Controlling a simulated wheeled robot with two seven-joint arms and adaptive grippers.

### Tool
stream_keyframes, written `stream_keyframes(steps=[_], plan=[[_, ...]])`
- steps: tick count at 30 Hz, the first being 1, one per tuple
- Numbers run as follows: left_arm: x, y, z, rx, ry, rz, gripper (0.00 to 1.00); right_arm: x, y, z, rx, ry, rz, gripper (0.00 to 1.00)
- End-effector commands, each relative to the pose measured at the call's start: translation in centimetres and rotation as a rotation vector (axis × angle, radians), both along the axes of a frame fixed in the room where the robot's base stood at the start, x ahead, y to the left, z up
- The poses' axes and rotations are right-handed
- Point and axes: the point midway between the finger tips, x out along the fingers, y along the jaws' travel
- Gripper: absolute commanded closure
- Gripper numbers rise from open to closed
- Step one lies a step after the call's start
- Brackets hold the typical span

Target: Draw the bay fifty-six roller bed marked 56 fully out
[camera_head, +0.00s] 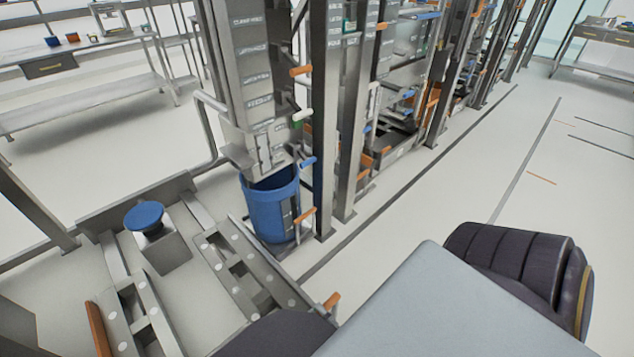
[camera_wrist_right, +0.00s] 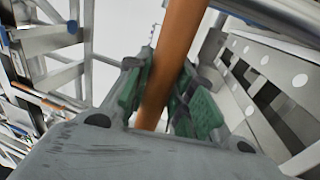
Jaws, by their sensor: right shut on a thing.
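My right gripper (camera_wrist_right: 164,95) is shut on an orange bar handle (camera_wrist_right: 176,58) in the right wrist view, its green-padded fingers on either side of the bar. A grey roller bed with white round rollers (camera_head: 243,262) lies low at the lower left of the head view, and a similar bed shows along the right side of the wrist view (camera_wrist_right: 268,72). The number 56 cannot be read. In the head view my right arm covers the lower middle, and the gripper's hold is hidden there. My left gripper is not in view.
A blue bin (camera_head: 268,205) stands behind the roller bed, below a grey column. A second roller strip (camera_head: 140,312) and a blue round pad (camera_head: 144,216) lie to the left. Rack posts with orange and blue handles rise behind. The floor to the right is clear.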

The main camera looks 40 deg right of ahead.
Motion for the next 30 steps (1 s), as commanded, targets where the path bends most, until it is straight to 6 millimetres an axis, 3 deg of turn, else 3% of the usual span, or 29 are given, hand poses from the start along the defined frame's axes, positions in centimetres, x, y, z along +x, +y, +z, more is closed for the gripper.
stream_keyframes(steps=[1,2,6,20,30], plan=[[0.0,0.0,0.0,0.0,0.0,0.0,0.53,-0.1,0.1,-0.2,0.0,0.006,0.002,1.0],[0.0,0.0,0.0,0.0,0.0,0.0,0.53,-0.1,0.1,-0.2,0.0,0.006,0.002,0.73],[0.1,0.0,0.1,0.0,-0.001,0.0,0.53,-0.1,0.1,-0.1,0.001,0.004,0.001,0.55],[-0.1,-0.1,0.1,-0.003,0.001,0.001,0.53,-0.4,0.0,-0.1,0.0,0.002,0.0,0.54],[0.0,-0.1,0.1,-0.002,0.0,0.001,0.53,-3.7,-0.1,-0.8,0.0,0.004,0.0,0.54]])
